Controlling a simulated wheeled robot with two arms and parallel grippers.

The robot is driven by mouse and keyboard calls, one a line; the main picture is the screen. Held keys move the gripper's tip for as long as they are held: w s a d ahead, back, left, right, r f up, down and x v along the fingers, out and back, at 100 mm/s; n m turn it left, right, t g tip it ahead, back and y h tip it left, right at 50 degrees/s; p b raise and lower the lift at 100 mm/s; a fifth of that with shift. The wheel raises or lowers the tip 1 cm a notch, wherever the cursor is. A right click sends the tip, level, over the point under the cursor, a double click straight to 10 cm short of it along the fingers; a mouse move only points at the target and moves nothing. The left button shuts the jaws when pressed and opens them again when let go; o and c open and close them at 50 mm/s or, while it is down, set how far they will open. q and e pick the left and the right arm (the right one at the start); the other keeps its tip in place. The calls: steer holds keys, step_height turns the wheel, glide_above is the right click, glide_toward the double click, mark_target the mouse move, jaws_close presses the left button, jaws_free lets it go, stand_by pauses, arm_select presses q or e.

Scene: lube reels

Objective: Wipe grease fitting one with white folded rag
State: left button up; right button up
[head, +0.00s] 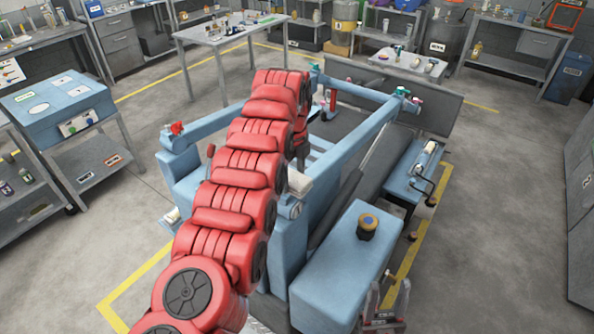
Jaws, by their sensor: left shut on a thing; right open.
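My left arm, red and bulky, crosses the middle of the head view and bends down over the blue frame (350,137). Its gripper is mostly hidden behind its own links. A pale, cloth-like piece, apparently the white folded rag (298,186), shows just right of the arm, at the gripper's end and by the blue frame. A small metallic fitting (293,209) shows just below it; I cannot tell whether they touch or which fitting is number one. My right gripper (387,303) is open and empty at the bottom, in front of the blue box.
An orange-and-dark cap (367,224) stands on the blue box (345,270). A red-topped fitting (176,129) sits at the frame's left corner, and green-topped parts (402,92) at the far corners. A blue case (58,105) is on the left cart. Floor at right is clear.

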arm_select(q)
steer(key=shift+w+a+f, duration=0.1)
steer(key=shift+f, duration=0.05)
stand_by(0.4)
steer(key=shift+f+b, duration=0.55)
steer(key=shift+b, duration=0.2)
steer(key=shift+f+b, duration=0.15)
steer(key=shift+b, duration=0.5)
steer(key=shift+s+a+r+b, duration=0.3)
steer(key=shift+s+b, duration=0.25)
steer(key=shift+b, duration=2.2)
steer(key=shift+f, duration=0.1)
